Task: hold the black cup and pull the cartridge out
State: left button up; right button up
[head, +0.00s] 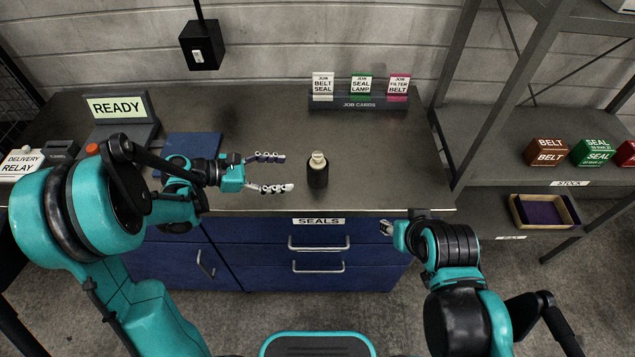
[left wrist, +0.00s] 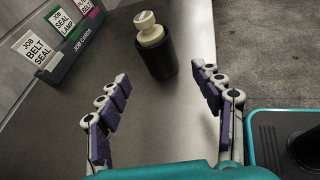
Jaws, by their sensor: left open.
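The black cup (head: 318,178) stands upright on the dark bench near its front edge. The cream cartridge (head: 318,158) sits in the cup with its top sticking out. In the left wrist view the cup (left wrist: 159,57) and the cartridge (left wrist: 149,30) show ahead of my fingertips. My left gripper (head: 287,173) is open and empty, just left of the cup, with its fingers pointing toward it; its fingers also show in the left wrist view (left wrist: 160,75). My right gripper (head: 386,228) is in front of the bench edge, right of the cup, and its fingers are mostly hidden.
A job card rack (head: 358,103) stands at the back of the bench. A READY display (head: 117,107) and a blue mat (head: 191,146) are at left. The SEALS drawers (head: 318,246) are below. Stock shelves with boxes (head: 548,152) stand at right. The bench around the cup is clear.

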aim_at(308, 174)
pick_arm(q)
jog(key=shift+w+a+f+n+h+b, duration=0.15)
jog(key=shift+f+n+h+b, duration=0.05)
jog(key=shift+f, duration=0.25)
jog(key=shift+w+a+f+n+h+b, duration=0.1)
jog(key=shift+f+n+h+b, duration=0.1)
jog(key=shift+f, duration=0.2)
jog(key=shift+d, duration=0.1)
jog(key=b+x, duration=0.2)
jog(key=x, duration=0.8)
jog(key=shift+r, duration=0.1)
